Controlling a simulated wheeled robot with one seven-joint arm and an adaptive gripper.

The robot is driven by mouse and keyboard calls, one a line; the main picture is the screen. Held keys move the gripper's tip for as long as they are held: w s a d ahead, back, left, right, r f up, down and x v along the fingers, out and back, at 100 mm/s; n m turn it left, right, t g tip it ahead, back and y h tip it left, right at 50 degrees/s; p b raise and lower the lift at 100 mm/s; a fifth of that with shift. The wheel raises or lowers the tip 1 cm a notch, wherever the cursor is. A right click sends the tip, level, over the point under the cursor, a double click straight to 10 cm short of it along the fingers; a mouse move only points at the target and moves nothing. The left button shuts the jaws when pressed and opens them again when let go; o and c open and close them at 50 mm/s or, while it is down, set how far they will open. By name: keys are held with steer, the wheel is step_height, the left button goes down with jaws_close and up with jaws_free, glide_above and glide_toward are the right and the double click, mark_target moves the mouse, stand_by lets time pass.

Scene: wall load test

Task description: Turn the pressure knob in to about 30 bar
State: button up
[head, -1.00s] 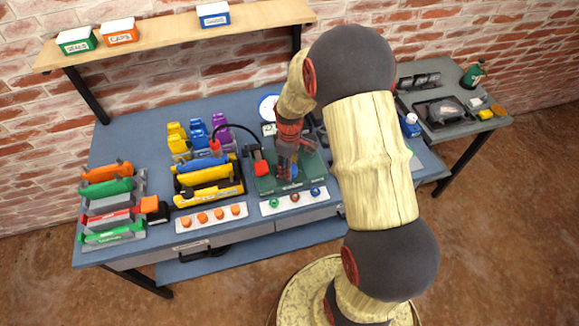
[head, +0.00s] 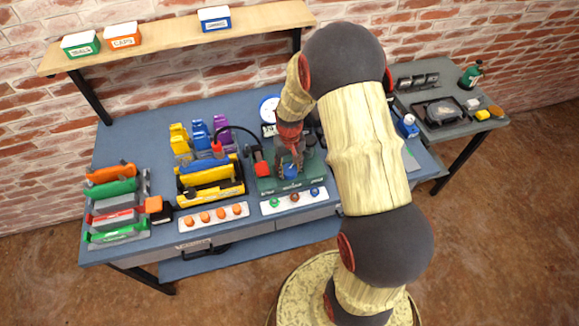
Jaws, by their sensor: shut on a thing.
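The blue pressure knob (head: 290,171) sits on the green test stand (head: 265,186) near the middle of the bench. My gripper (head: 290,164) points down at the knob and is shut on it; the fingers hide part of it. The round white pressure gauge (head: 268,107) stands behind, partly covered by my arm. A small display (head: 268,130) sits below the gauge; its digits are too small to read surely.
A yellow crate (head: 210,188) is further left. A white strip with coloured buttons (head: 293,201) lies in front. My arm covers the bench's right part.

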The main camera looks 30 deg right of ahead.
mark_target(289, 169)
steer(key=shift+m, duration=0.9)
steer(key=o, duration=1.1)
steer(key=shift+o, duration=0.4)
step_height(289, 169, up, 12)
